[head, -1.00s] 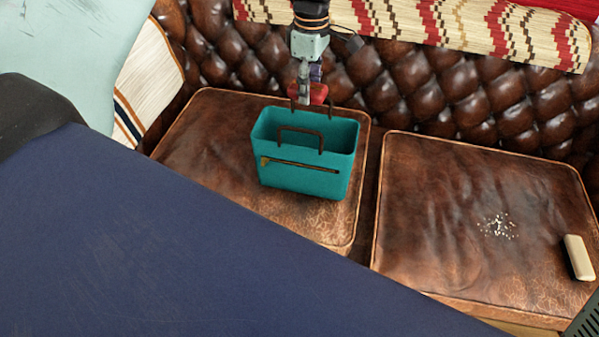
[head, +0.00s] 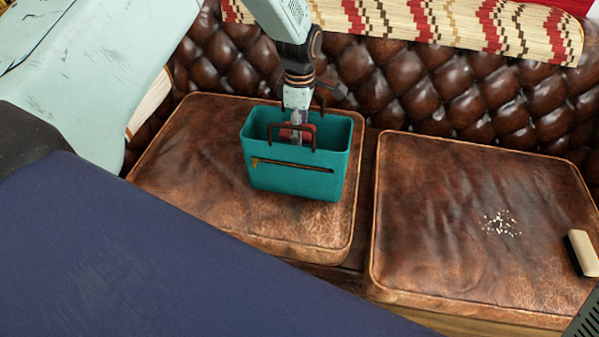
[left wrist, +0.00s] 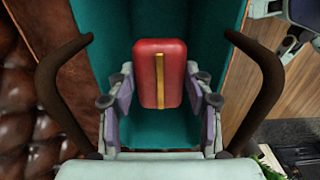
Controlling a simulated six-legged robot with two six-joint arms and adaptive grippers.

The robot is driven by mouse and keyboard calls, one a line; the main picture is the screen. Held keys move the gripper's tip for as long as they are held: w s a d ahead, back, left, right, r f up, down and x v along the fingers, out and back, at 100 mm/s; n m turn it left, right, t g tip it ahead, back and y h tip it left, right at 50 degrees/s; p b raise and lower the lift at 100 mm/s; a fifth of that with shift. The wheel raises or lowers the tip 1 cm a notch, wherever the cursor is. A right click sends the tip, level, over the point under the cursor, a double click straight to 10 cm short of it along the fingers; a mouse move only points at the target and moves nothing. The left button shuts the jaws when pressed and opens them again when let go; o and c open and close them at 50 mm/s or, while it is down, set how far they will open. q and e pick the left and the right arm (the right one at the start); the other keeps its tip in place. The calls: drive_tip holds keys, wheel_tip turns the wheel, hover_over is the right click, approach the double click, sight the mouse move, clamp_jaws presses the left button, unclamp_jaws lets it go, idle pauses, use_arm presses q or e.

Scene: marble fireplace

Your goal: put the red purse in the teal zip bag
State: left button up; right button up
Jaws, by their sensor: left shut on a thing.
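The teal zip bag (head: 300,178) stands upright and open-topped on the left seat cushion, with two brown handles and a zip on its front. My left gripper (head: 296,122) points down into the bag's mouth between the handles. It is shut on the red purse (left wrist: 161,75), which has a gold strip down its middle. In the left wrist view the gripper's fingers (left wrist: 160,95) hold the purse from both sides, with the teal walls around it. In the head view the purse (head: 290,131) shows partly behind the front handle. My right gripper is not in view.
A brown leather sofa has a bare stretch of left cushion (head: 190,160) beside the bag. The right cushion (head: 430,200) carries white crumbs (head: 501,224) and a cream-and-black block (head: 582,253). A quilted backrest (head: 450,90) rises behind the bag.

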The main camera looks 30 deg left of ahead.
use_arm(q)
wheel_tip(320, 180, down, 15)
drive_tip(key=b, duration=0.5)
drive_tip(key=shift+f+b, duration=0.2)
drive_tip(key=shift+b, duration=0.15)
drive_tip(key=o, duration=1.1)
drive_tip(key=shift+c, duration=0.2)
drive_tip(key=shift+o, duration=0.6)
drive_tip(key=shift+r+p, duration=0.3)
drive_tip(key=shift+r, duration=0.15)
wheel_tip(320, 180, up, 11)
drive_tip(key=p, duration=0.4)
drive_tip(key=shift+r, duration=0.2)
